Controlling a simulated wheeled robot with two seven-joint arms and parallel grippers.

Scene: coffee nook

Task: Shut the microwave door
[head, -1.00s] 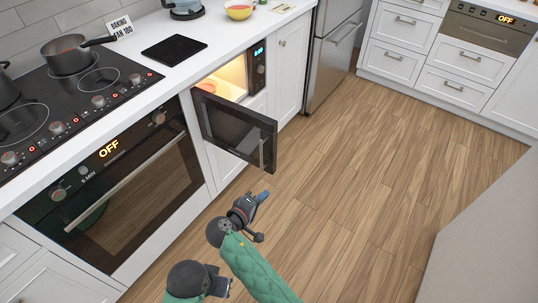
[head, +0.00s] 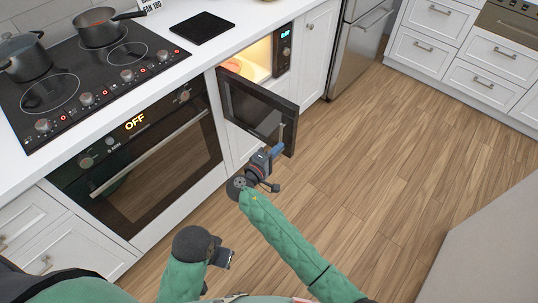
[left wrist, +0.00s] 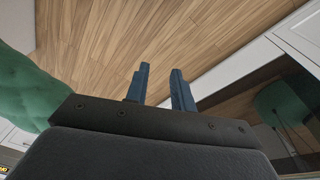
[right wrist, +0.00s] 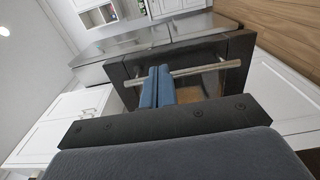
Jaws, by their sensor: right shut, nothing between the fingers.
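The microwave door (head: 255,111) stands open, swung out from the lit microwave (head: 284,50) under the counter. Its bar handle (head: 281,133) is on the outer face near the free edge. My right gripper (head: 277,150) is shut and empty, close by the lower free end of the door. In the right wrist view its fingers (right wrist: 158,84) overlap the handle (right wrist: 205,69) and dark door panel (right wrist: 228,55); I cannot tell whether they touch. My left gripper (head: 231,259) is low, away from the door. In the left wrist view its fingers (left wrist: 160,88) are apart, with nothing between.
A reddish item (head: 237,67) is inside the microwave. The oven (head: 145,165) is shut, left of the microwave; the hob above holds pots (head: 97,30). A steel fridge (head: 355,50) stands to the right. The wood floor (head: 370,150) is clear.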

